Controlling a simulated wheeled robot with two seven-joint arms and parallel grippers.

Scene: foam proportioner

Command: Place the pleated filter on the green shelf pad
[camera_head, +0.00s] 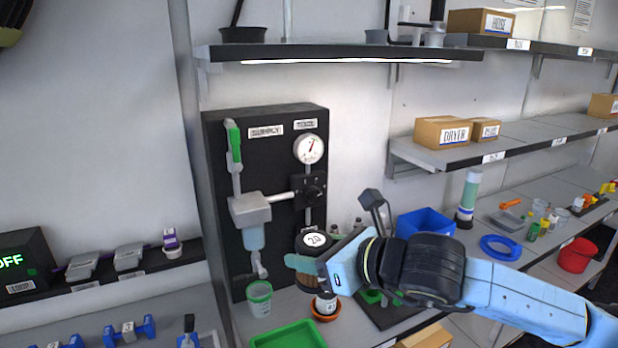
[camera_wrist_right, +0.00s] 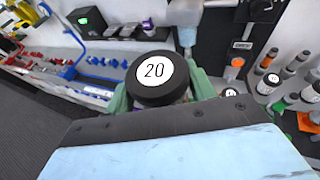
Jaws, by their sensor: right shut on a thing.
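My right gripper (camera_head: 303,262) is shut on a round thing with a black top and a white "20" label (camera_head: 314,240), held above the bench in front of the black panel. In the right wrist view, the black top (camera_wrist_right: 154,78) sits between the green fingers of the right gripper (camera_wrist_right: 160,95). I cannot make out a green shelf pad for certain; a small green patch (camera_head: 370,296) shows beside my wrist. My left gripper is out of view.
The black panel (camera_head: 225,180) with gauge and valve stands behind. A green tray (camera_head: 290,336), a clear green-rimmed cup (camera_head: 259,298) and an orange dish (camera_head: 325,310) are close below. A blue bin (camera_head: 425,222) stands right. Shelves hold cardboard boxes (camera_head: 442,132).

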